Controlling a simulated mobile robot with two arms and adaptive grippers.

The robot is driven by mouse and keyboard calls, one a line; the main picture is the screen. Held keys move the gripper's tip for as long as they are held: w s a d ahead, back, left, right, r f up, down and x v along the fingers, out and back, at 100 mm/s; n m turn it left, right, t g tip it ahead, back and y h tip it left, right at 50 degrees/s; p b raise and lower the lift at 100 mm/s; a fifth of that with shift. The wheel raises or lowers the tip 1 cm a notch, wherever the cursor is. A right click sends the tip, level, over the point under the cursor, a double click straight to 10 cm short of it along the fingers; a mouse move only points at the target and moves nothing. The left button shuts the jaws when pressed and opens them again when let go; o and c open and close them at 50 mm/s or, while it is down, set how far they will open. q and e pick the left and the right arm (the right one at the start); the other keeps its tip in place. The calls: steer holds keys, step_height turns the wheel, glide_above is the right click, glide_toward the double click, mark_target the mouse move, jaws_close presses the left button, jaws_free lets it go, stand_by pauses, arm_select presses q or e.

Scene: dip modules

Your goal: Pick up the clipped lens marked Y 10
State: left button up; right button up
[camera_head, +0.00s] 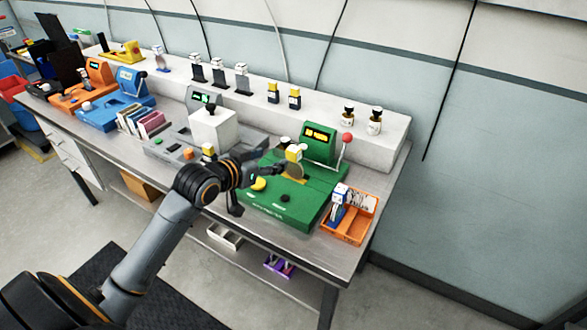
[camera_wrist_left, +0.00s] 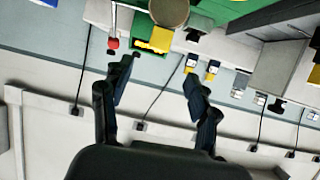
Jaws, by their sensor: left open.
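A round brownish lens (camera_head: 293,171) stands at the green machine (camera_head: 275,207), with a white and yellow clip (camera_head: 294,153) at its top. Its marking is too small to read. A round brownish disc (camera_wrist_left: 168,10), apparently this lens, shows at the top edge of the left wrist view. My left gripper (camera_head: 270,165) is over the green machine, just left of the lens. In the left wrist view its fingers (camera_wrist_left: 158,72) are apart with nothing between them. My right gripper is not in view.
The green machine has a lit display (camera_head: 318,134) and a red-knobbed lever (camera_head: 347,138). An orange bin (camera_head: 348,229) with clipped pieces stands at its right. A grey machine (camera_head: 175,143) is at its left. Several clipped pieces stand on the white back shelf (camera_head: 325,113).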

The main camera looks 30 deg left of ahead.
mark_target(291, 152)
arm_select(q)
steer(key=x, duration=0.6)
steer(key=shift+w+f+p, duration=0.2)
steer(key=shift+w+p, duration=0.1)
steer(key=shift+p, duration=0.05)
steer(key=shift+w+d+f, duration=0.1)
steer(key=shift+w, duration=0.25)
steer(key=shift+p+x, duration=0.85)
steer(key=shift+x, duration=1.5)
jaws_close()
